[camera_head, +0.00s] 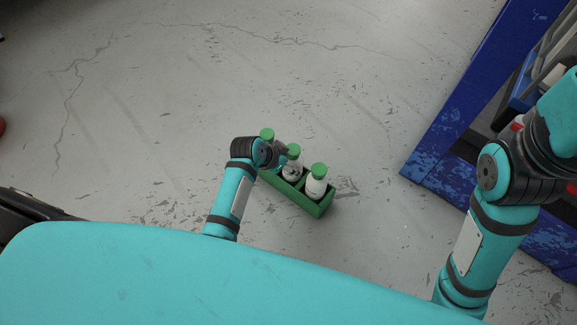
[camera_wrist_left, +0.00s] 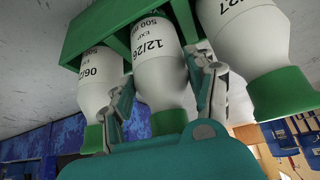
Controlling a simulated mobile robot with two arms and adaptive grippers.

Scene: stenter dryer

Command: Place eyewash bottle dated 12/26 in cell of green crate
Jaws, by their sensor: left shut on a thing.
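The eyewash bottle dated 12/26 (camera_wrist_left: 158,65) is white with a green cap and is the middle of three bottles in the left wrist view. The green crate (camera_head: 318,207) stands on the floor; its green wall (camera_wrist_left: 95,30) is at the top of the wrist view. The bottle's base end is at the crate's middle cell, and its bottom is hidden. My left gripper (camera_wrist_left: 165,88) is shut on this bottle, one finger on each side near its shoulder. In the head view my left gripper (camera_head: 279,156) is over the crate. My right gripper is out of view.
A bottle marked 06/ (camera_wrist_left: 95,75) and one marked /27 (camera_wrist_left: 245,40) stand in the crate on either side, close to the fingers. A blue rack (camera_head: 450,125) stands at the right. The cracked grey floor (camera_head: 200,80) beyond the crate is clear.

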